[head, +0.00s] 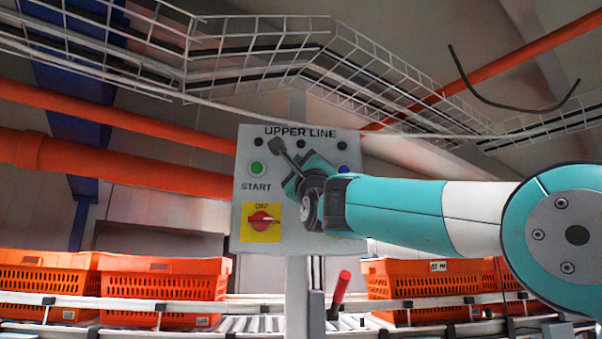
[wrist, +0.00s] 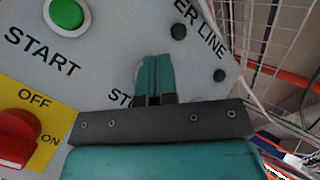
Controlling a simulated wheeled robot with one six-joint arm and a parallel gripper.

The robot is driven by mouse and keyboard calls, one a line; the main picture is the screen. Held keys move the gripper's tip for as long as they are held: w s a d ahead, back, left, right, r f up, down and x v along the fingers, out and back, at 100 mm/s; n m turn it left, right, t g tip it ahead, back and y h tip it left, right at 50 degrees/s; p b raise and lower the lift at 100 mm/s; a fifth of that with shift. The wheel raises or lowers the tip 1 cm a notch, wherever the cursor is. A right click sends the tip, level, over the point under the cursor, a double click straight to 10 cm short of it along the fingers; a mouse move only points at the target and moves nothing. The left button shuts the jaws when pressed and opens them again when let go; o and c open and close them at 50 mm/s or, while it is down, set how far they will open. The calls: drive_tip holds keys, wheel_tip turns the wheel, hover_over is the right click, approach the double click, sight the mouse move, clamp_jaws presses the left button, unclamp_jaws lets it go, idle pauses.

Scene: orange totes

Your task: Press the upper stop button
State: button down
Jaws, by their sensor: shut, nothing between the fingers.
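The grey control panel (head: 248,205) is headed UPPER LINE and faces me. The wrist view shows it close up, with the letters "ST" of a second label (wrist: 119,99) beside my fingers. The stop button is not visible; my gripper and wrist cover the middle of the panel. My gripper (head: 278,146) is shut and empty, in front of the panel and pointing up and left. Its closed teal fingers show in the wrist view (wrist: 155,72). I cannot tell whether they touch the panel.
A green START button (head: 257,168) is left of my gripper. A red OFF/ON switch (head: 261,219) on a yellow plate is below it. A blue button (head: 344,169) is at right. Orange totes (head: 165,290) stand on a conveyor below. A red-handled lever (head: 340,288) stands under the panel.

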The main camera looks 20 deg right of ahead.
drive_tip(key=shift+s, duration=0.35)
drive_tip(key=shift+a, duration=0.1)
drive_tip(key=shift+s+a+b, duration=0.25)
drive_tip(key=shift+s+b, duration=0.9)
drive_tip(key=shift+s, duration=0.1)
drive_tip(key=shift+s+a+b, duration=0.25)
drive_tip(key=shift+s+b, duration=0.85)
drive_tip(key=shift+s, duration=0.15)
